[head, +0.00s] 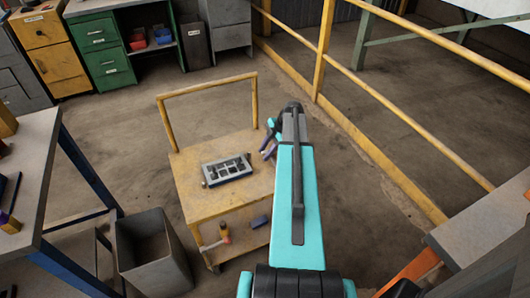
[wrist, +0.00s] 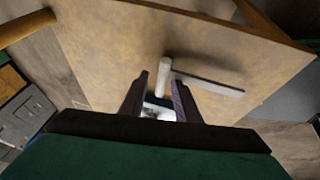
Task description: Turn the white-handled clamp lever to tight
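In the wrist view a pale, off-white handle (wrist: 165,70) stands over the brown cart top, with a light grey bar (wrist: 212,86) running off to its right; this looks like the clamp lever. My gripper (wrist: 159,79) is open, its two dark purple fingers apart. The pale handle shows just beyond the gap between the fingertips; I cannot tell whether they touch it. A small white and blue part (wrist: 158,106) shows lower between the fingers, mostly hidden. In the head view my gripper (head: 269,146) is at the cart's right edge, and my arm hides the lever.
The yellow cart (head: 190,205) carries a grey tray-like block with dark parts (head: 228,169). A grey bin (head: 150,255) and a workbench (head: 35,150) stand at the left. A yellow railing (head: 400,115) runs along the right. Open floor lies behind the cart.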

